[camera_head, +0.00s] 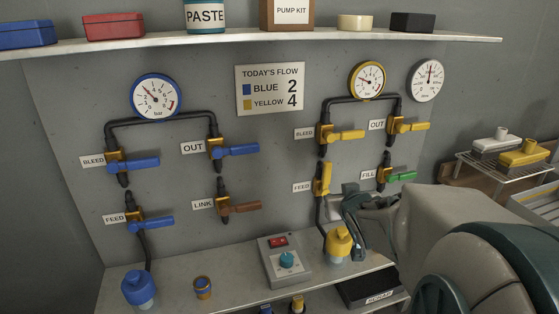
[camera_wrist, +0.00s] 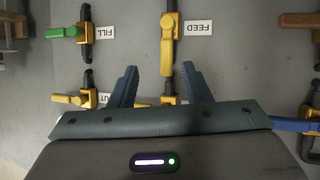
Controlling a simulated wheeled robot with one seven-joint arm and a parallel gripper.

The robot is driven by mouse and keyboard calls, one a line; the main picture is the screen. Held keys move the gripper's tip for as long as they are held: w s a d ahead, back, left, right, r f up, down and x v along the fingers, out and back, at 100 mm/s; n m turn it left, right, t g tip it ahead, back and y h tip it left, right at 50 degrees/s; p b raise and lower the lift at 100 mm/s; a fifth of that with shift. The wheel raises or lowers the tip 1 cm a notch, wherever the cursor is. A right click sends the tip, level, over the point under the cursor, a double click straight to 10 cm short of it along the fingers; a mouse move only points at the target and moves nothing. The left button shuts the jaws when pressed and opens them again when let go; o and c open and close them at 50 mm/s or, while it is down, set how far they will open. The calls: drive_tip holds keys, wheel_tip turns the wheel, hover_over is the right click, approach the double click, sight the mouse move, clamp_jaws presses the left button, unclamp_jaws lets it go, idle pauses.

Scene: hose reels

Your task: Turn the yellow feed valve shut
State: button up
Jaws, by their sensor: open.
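The yellow feed valve (camera_head: 322,180) sits on the dark pipe of the right-hand circuit, beside a FEED label (camera_head: 302,187). Its handle stands upright, in line with the pipe. In the wrist view, which is upside down, the feed valve's handle (camera_wrist: 167,57) hangs below its brass body, near the middle. My gripper (camera_head: 347,197) is just right of the valve in the head view. In the wrist view my gripper (camera_wrist: 163,71) is open, with one blue-grey finger on each side of the handle's end. I see no contact; the depth gap is unclear.
The yellow bleed (camera_head: 350,134) and out (camera_head: 412,127) valves above have handles pointing right. The green fill valve (camera_head: 401,176) is close on the right. A yellow pump (camera_head: 338,243) and control box (camera_head: 285,261) stand on the bench below. Blue valves are at left.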

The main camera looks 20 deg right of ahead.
sight(329, 167)
drive_tip(key=w+d+t+y+b, duration=0.1)
drive_tip(key=w+t, duration=0.1)
drive_tip(key=w, duration=0.3)
drive_tip(key=w+d+n+t+y+b, duration=0.1)
drive_tip(key=w, duration=0.4)
drive_tip(key=w+n+t+y+b, duration=0.1)
drive_tip(key=w+t+y, duration=0.1)
drive_tip(key=w, duration=0.3)
drive_tip(key=shift+w+d+t, duration=0.3)
drive_tip(key=shift+w+d, duration=0.1)
clamp_jaws()
